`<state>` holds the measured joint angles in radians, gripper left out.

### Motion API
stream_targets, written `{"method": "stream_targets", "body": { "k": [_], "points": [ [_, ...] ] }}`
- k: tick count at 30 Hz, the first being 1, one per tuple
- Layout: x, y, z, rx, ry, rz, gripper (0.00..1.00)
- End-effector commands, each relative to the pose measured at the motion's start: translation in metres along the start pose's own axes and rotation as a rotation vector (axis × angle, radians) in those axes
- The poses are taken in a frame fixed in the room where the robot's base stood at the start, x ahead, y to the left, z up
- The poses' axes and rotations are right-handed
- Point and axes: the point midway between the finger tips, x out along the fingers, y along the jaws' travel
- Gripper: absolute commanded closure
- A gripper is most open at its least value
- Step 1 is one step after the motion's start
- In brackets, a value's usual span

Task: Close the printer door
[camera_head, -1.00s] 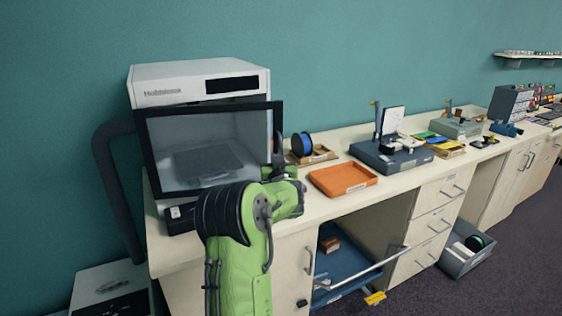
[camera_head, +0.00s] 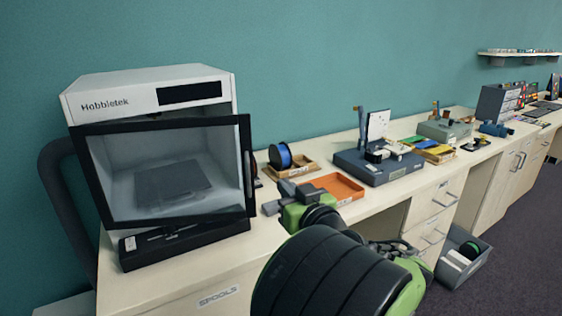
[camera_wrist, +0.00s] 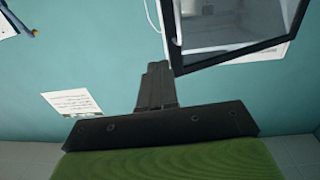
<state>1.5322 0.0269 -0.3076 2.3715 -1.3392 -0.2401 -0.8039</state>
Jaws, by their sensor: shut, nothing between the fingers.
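The printer (camera_head: 150,88) is a white box marked "Hobbietek" at the left of the counter. Its door (camera_head: 249,140) has a black frame and a clear pane. The door stands ajar: its right edge, with an upright handle, sits forward of the body, and a gap shows along the top. My gripper (camera_head: 268,208) is shut and empty, just right of the door's lower right corner. In the wrist view, my gripper (camera_wrist: 158,66) points toward the black door frame (camera_wrist: 235,52), close to its edge; I cannot tell whether they touch.
A blue spool (camera_head: 281,156) in a wooden holder and an orange tray (camera_head: 337,186) lie right of the printer. A dark blue device (camera_head: 375,167) stands beyond. A grey hose (camera_head: 68,205) curves left of the printer. A paper sheet (camera_wrist: 72,103) shows in the wrist view.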

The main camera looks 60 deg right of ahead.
Motion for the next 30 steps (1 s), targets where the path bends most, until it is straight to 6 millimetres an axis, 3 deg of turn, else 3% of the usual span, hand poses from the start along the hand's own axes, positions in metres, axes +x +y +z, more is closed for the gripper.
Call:
{"method": "stream_targets", "body": {
  "k": [18, 23, 30],
  "points": [
    [0.124, -0.007, -0.002, 0.008, -0.001, -0.019, 1.00],
    [0.137, -0.007, -0.001, 0.009, -0.001, -0.017, 1.00],
    [0.139, -0.007, 0.000, 0.009, -0.001, -0.017, 1.00]
  ]
}}
